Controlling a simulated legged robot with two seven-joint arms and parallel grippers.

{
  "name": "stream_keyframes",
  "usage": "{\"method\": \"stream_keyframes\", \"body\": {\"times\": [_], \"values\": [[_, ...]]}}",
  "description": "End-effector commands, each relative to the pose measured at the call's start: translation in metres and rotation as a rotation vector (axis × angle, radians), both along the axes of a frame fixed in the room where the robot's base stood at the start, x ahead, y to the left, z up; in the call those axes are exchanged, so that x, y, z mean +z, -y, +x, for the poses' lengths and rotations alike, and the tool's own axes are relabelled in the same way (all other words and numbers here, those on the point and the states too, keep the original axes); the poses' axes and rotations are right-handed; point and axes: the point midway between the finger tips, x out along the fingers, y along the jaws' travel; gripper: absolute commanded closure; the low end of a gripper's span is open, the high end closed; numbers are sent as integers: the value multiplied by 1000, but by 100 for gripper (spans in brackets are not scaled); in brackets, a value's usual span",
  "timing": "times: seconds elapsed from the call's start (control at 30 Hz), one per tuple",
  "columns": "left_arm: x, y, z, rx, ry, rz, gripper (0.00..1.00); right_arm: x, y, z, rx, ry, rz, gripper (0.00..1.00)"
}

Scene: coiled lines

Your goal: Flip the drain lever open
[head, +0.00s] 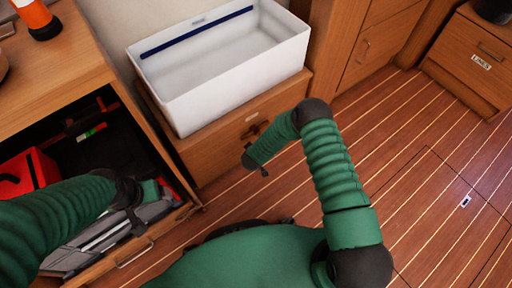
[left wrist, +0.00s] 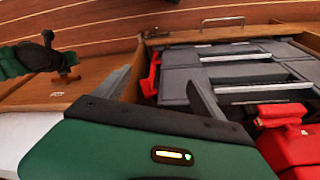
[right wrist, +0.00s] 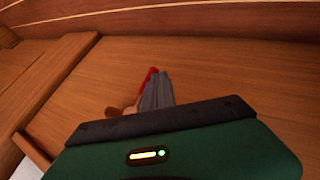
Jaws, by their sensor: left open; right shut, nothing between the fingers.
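The drain lever (head: 256,128) is a small brownish fitting on the wooden cabinet front below the white basin (head: 290,50). In the right wrist view a brown rounded part (right wrist: 118,111) and a red bar (right wrist: 149,76) show, partly hidden behind my fingers. My right gripper (head: 262,170) is shut and empty, close in front of the cabinet, just below the lever in the head view. I cannot tell whether it touches the lever. My left gripper (left wrist: 162,92) is open and empty above the open drawer (head: 140,252) at the left.
The drawer holds grey cases (left wrist: 235,72) and a red box (left wrist: 288,148). An orange and white object (head: 35,18) stands on the left counter. Striped wooden floor (head: 430,170) lies clear at the right, with wooden cabinets (head: 470,60) behind.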

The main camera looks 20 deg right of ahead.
Motion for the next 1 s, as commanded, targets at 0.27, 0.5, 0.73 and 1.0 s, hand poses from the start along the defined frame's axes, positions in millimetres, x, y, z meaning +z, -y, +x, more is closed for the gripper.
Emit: {"method": "stream_keyframes", "body": {"times": [0.27,0.5,0.73,1.0], "values": [[0,0,0,0,0,0,20,-5,4,3,8,57,-155,100],[-16,0,0,0,0,0,20,-13,15,6,6,131,-359,100],[-40,0,0,0,0,0,20,-16,27,10,3,206,-565,100],[-58,0,0,0,0,0,20,-9,41,15,-1,265,-730,100]]}}
